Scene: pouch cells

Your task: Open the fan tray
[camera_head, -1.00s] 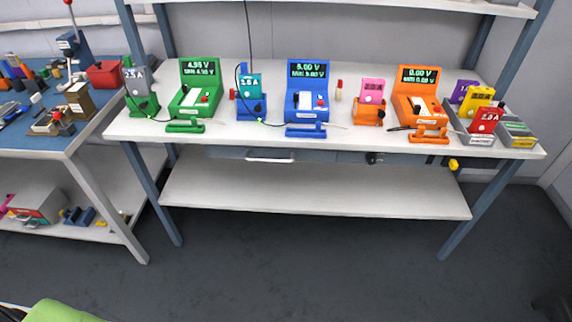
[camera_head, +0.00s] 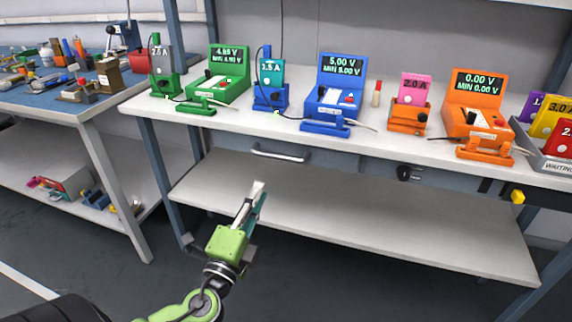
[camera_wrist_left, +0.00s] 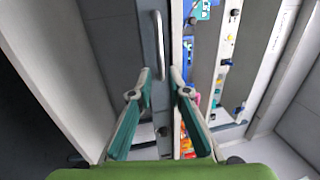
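A grey drawer front (camera_head: 318,164), which I take to be the fan tray, sits under the bench top, with no readable label. It looks shut. Its silver bar handle (camera_head: 278,154) is on the front and also shows in the left wrist view (camera_wrist_left: 158,42). My left gripper (camera_head: 259,188) is below and in front of the handle, apart from it. In the left wrist view its fingertips (camera_wrist_left: 161,76) are apart with a narrow, empty gap, and the handle lies beyond them. My right gripper is in neither view.
The bench top (camera_head: 240,122) carries green, blue and orange meters and small holders. A lower shelf (camera_head: 370,215) runs beneath the drawer. A dark knob (camera_head: 405,173) and a yellow knob (camera_head: 517,197) sit right of it. A blue-topped bench (camera_head: 50,98) stands left.

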